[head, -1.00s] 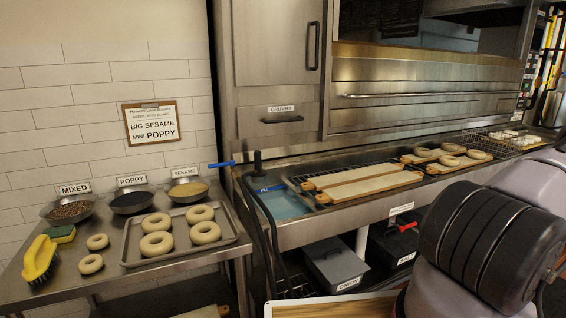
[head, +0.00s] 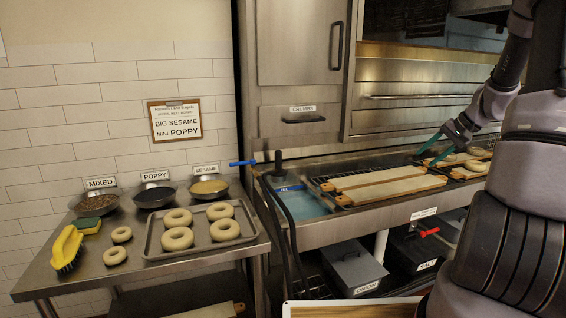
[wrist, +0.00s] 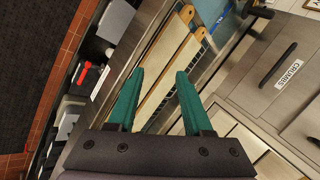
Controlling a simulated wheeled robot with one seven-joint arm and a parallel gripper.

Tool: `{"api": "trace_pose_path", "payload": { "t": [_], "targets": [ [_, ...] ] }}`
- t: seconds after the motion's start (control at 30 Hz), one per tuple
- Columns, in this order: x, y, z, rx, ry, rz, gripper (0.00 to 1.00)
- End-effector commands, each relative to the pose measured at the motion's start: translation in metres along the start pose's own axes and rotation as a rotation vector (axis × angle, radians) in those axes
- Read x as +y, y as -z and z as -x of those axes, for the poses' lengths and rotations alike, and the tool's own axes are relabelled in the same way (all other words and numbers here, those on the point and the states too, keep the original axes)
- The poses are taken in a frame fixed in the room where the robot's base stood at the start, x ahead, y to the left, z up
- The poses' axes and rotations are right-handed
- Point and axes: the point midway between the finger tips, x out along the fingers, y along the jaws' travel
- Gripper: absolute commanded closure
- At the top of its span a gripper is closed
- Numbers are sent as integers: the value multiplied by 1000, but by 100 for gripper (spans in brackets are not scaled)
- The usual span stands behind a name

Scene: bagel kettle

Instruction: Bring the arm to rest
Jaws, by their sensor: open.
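My gripper (head: 431,150) has green fingers and is at the right of the head view, over the right part of the steel counter near several bagels (head: 458,159). In the wrist view my gripper (wrist: 157,88) is open, with nothing between its fingers. Two long wooden boards (head: 385,184) lie on the rack left of the gripper. They also show in the wrist view (wrist: 166,50), beyond the fingertips. My arm covers the right side of the head view.
A tray (head: 152,244) of several bagels stands on the left table with mixed (head: 97,201), poppy (head: 154,196) and sesame (head: 209,188) bowls. A blue water basin (head: 300,203) is left of the boards. Onion (head: 355,270) and salt (head: 415,252) bins sit below.

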Motion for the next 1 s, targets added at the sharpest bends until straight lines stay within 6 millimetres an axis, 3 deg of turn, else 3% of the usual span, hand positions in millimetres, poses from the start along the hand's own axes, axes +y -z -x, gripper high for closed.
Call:
{"api": "trace_pose_path", "payload": {
  "t": [0.03, 0.1, 0.3, 0.4, 0.53, 0.7, 0.83, 1.0],
  "targets": [
    [-25, -16, 12, 0, -21, 38, 49],
    [-52, -39, 27, -2, -50, 74, 49],
    [-112, -110, 70, 18, -123, 169, 49],
    [-132, -148, 91, 41, -148, 211, 49],
    [-148, -196, 117, 80, -170, 261, 49],
    [-153, -254, 148, 143, -177, 314, 49],
    [-149, -287, 166, 186, -167, 339, 49],
    [-142, -308, 177, 220, -155, 352, 49]
  ]
}}
